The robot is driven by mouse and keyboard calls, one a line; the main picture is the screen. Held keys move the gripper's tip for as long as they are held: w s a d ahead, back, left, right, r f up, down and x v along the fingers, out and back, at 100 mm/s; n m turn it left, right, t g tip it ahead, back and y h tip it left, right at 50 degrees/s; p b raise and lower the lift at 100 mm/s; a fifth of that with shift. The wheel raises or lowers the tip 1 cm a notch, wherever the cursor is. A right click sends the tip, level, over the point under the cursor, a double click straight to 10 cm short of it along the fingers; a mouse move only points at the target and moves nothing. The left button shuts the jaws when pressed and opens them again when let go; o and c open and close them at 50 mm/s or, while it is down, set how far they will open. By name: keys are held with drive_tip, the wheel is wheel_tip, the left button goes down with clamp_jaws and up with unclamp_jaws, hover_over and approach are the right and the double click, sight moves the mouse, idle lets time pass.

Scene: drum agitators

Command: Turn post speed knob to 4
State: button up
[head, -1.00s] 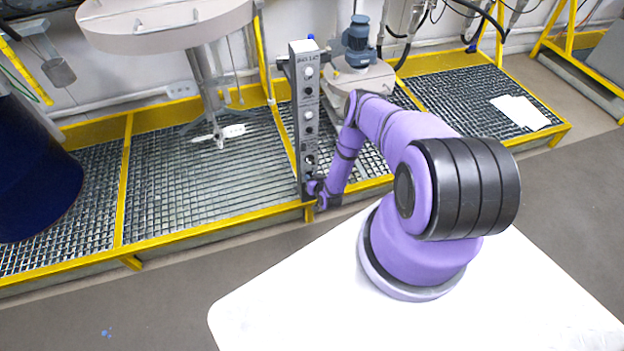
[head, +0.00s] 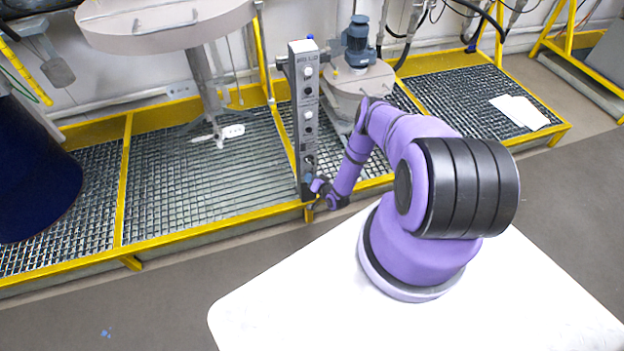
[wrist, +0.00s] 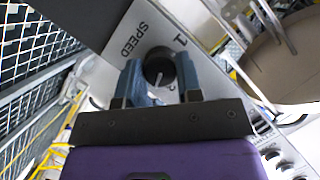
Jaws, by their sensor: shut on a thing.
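The dark round speed knob (wrist: 158,70) sits on the light grey panel of the post, with the printed word SPEED and a numeral 1 beside it in the wrist view. A pale pointer line shows on the knob; which number it points to cannot be read. My gripper (wrist: 159,62) has its two blue fingers on either side of the knob and is shut on it. In the head view the narrow post (head: 305,115) stands upright at the platform's front edge. My gripper (head: 316,186) is at its lower part there, and the held knob is hidden.
The post carries other knobs higher up. A blue motor (head: 358,42) stands behind it, and a large round vessel lid (head: 165,22) is at the upper left. Yellow-edged grating (head: 190,190) surrounds the post.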

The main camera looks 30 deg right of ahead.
drive_tip(key=m+t+y, duration=0.1)
drive_tip(key=m, duration=0.2)
idle(0.4)
drive_tip(key=shift+t+y, duration=0.3)
drive_tip(key=o, duration=0.9)
drive_tip(key=s, duration=0.3)
drive_tip(key=s+r, duration=0.1)
drive_tip(key=s, duration=0.3)
drive_tip(key=s+d, duration=0.1)
drive_tip(key=s, duration=0.2)
drive_tip(key=shift+s+r, duration=0.2)
drive_tip(key=shift+s, duration=0.1)
